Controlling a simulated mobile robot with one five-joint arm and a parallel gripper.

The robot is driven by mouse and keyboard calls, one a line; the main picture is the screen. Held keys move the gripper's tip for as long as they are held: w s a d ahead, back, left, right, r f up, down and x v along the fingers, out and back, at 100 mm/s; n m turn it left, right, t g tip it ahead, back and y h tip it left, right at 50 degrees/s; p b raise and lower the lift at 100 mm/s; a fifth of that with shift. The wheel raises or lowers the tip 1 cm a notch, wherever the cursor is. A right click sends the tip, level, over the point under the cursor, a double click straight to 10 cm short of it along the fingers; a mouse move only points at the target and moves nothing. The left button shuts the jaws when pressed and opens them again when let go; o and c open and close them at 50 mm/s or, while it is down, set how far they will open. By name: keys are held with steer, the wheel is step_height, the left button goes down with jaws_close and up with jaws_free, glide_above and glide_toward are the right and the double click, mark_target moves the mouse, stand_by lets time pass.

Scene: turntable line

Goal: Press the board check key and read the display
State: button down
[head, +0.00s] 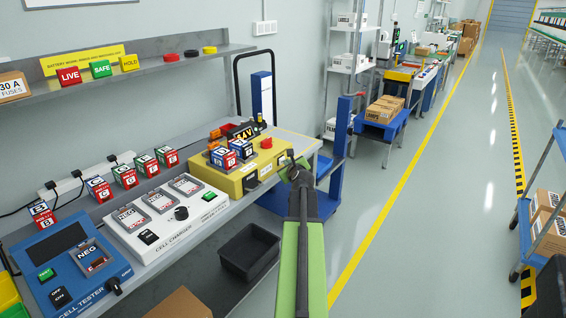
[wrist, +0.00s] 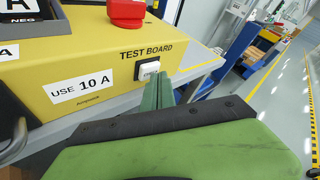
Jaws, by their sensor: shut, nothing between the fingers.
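The yellow test board (head: 232,180) stands on the bench. In the wrist view its front face (wrist: 105,70) carries the words TEST BOARD and a USE 10 A label. A small white key (wrist: 148,70) with fine print sits below the words TEST BOARD. My gripper (wrist: 160,80) is shut and empty, its green fingertips close to the key's lower right; whether they touch it I cannot tell. In the head view my gripper (head: 296,165) is at the board's right front.
A red knob (wrist: 126,12) sits on the board's top. Battery blocks (head: 223,157) stand on the board. The white cell charger (head: 165,215) and blue cell tester (head: 72,268) are to the left. A black bin (head: 248,252) is below the bench. The aisle at right is open.

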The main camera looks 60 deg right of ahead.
steer(key=shift+w, duration=0.2)
stand_by(0.5)
steer(key=shift+s, duration=0.9)
steer(key=s, duration=0.5)
stand_by(0.6)
